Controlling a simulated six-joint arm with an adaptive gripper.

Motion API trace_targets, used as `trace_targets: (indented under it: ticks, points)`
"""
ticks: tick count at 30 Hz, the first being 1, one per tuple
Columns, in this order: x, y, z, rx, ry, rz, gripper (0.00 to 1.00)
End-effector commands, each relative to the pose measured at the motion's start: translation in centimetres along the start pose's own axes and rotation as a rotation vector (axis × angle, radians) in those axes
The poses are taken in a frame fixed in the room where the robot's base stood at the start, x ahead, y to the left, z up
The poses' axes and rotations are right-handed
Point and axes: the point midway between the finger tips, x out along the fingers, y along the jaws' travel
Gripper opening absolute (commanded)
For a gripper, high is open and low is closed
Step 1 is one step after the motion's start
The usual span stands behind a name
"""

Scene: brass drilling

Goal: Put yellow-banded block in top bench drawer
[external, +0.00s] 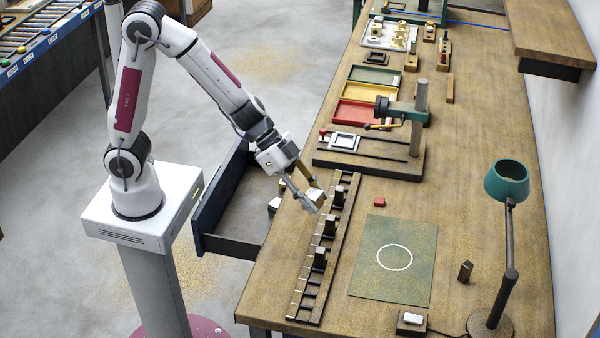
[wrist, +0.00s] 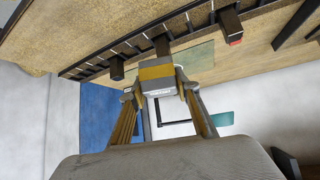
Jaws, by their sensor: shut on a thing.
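My gripper (external: 314,195) is shut on the yellow-banded block (wrist: 158,73), a grey block with a yellow band. In the external view it is held near the bench's left edge, beside the slotted rack. In the wrist view the block sits between the two fingertips (wrist: 160,92). The top bench drawer (external: 226,170), with dark blue sides, stands pulled open on the left side of the bench, below and left of my gripper. A small pale-topped block (external: 274,204) shows in the drawer; part of the inside is hidden by my arm.
The slotted rack (external: 305,298) with several dark blocks runs along the bench edge. A red block (external: 380,201), a green mat (external: 420,250) and a lamp (external: 507,180) are right of it. A drill-like fixture (external: 417,130) and coloured trays (external: 373,76) stand farther back.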

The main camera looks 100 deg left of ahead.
Motion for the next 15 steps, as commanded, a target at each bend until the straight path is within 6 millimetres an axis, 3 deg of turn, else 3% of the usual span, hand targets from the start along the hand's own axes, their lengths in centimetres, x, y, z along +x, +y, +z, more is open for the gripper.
trace_targets:
  ticks: [15]
  points:
    - [-1.0,-5.8,1.9,-0.011,0.002,-0.011,0.0]
